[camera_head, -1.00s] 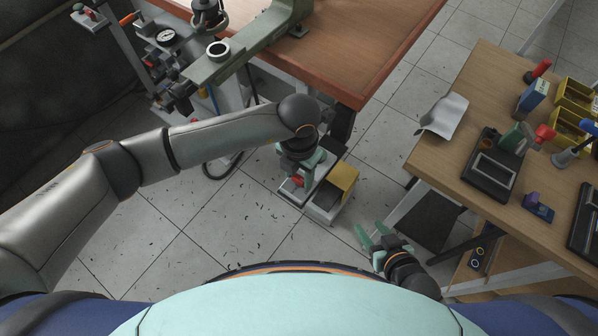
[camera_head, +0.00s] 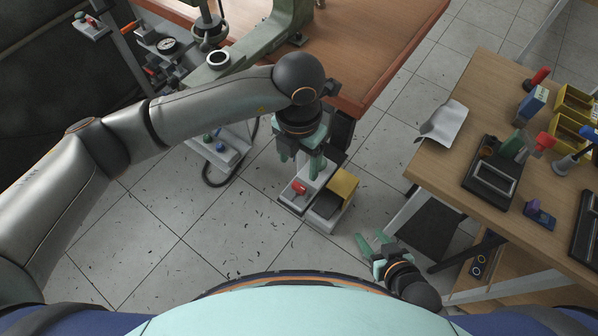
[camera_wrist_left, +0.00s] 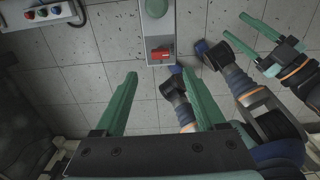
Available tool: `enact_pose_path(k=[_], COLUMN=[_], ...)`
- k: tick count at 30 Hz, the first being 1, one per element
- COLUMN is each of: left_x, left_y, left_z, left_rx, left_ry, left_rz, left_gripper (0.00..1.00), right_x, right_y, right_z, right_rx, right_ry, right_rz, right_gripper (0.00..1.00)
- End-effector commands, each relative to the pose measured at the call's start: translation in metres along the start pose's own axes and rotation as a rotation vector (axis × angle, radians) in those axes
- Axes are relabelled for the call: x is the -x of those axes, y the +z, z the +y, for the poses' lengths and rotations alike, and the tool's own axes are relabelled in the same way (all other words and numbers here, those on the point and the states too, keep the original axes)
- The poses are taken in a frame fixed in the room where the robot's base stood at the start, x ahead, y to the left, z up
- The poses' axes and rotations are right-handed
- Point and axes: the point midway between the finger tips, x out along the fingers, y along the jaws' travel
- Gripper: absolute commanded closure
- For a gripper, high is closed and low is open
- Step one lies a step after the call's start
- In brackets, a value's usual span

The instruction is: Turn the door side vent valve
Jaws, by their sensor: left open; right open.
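My right gripper (camera_head: 372,240) is open and empty, low to the right of the unit. I cannot tell which door the valve belongs to.
A brown bench (camera_head: 385,50) with a green press stands behind, and a wooden table (camera_head: 440,160) with tools is at right. A post at top left carries another small red-and-green control (camera_head: 91,20).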

Motion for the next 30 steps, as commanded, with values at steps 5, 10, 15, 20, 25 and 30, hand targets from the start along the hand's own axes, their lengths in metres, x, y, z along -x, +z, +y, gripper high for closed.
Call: enact_pose_path(k=[5, 10, 15, 20, 25, 30], left_x=[0.024, 0.032, 0.032, 0.032, 0.032, 0.025], left_y=[0.0, 0.0, 0.0, 0.0, 0.0, -0.008], left_z=[0.0, 0.0, 0.0, 0.0, -0.001, -0.035], left_rx=[0.0, -0.001, -0.001, -0.001, -0.001, -0.031], left_ry=[0.001, 0.001, 0.001, 0.0, -0.001, -0.17], left_rz=[-0.001, 0.0, 0.0, 0.0, 0.001, 0.018], left_gripper=[0.28, 0.28, 0.28, 0.28, 0.28, 0.28], right_x=[-0.001, -0.001, -0.001, -0.001, -0.001, 0.0], right_y=[0.001, 0.001, 0.001, 0.001, 0.001, 0.0], right_z=[0.0, 0.0, 0.0, 0.0, 0.0, 0.0], right_rx=[0.0, 0.0, 0.0, 0.0, 0.0, 0.0], right_ry=[0.0, 0.0, 0.0, 0.0, 0.0, 0.0], right_rz=[0.0, 0.0, 0.0, 0.0, 0.0, 0.0], right_gripper=[0.5, 0.5, 0.5, 0.5, 0.5, 0.5])
